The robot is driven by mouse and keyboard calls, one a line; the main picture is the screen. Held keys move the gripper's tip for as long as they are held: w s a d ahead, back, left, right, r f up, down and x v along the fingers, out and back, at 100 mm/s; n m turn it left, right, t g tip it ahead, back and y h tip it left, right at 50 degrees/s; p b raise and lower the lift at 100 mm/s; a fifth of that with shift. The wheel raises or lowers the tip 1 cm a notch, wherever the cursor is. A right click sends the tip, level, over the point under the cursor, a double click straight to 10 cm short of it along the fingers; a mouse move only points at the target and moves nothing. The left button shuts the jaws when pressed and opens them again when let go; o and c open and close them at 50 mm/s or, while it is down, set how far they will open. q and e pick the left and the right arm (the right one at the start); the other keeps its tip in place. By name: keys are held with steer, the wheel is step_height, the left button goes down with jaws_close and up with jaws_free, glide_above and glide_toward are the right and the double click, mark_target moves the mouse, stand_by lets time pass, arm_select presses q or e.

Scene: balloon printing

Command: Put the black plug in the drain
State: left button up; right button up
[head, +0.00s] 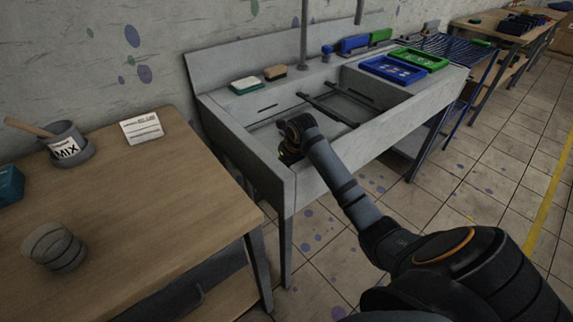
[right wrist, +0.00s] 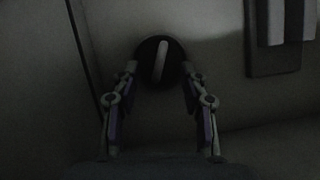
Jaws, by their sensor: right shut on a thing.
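My right arm reaches over the front wall of the grey sink (head: 310,178), and my right gripper (head: 288,155) is down in its left basin, mostly hidden behind the wrist. In the right wrist view my gripper (right wrist: 159,80) is shut on the round black plug (right wrist: 148,75), which has a pale upright strip across its middle. The fingers sit at either side of the plug. The view is dark, and I cannot tell whether the plug touches the basin floor. The drain cannot be made out. My left gripper is not in view.
A dark rack (head: 330,108) lies across the sink. Blue (head: 392,71) and green (head: 420,59) trays rest at its right end. Two sponges (head: 244,86) lie on the back ledge. A wooden table (head: 130,200) with a MIX mortar (head: 68,146) stands at left.

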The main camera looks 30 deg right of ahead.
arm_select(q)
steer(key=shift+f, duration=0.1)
arm_select(e)
steer(key=shift+f, duration=0.15)
steer(key=o, duration=1.1)
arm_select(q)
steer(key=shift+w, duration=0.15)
arm_select(e)
steer(key=shift+o, duration=0.2)
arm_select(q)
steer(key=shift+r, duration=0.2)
arm_select(e)
steer(key=shift+r, duration=0.5)
arm_select(q)
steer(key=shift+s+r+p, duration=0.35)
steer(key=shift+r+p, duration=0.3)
steer(key=shift+p, duration=0.25)
arm_select(e)
steer(key=v, duration=1.1)
steer(key=shift+s, duration=0.15)
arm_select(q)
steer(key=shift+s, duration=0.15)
arm_select(e)
steer(key=shift+r, duration=0.2)
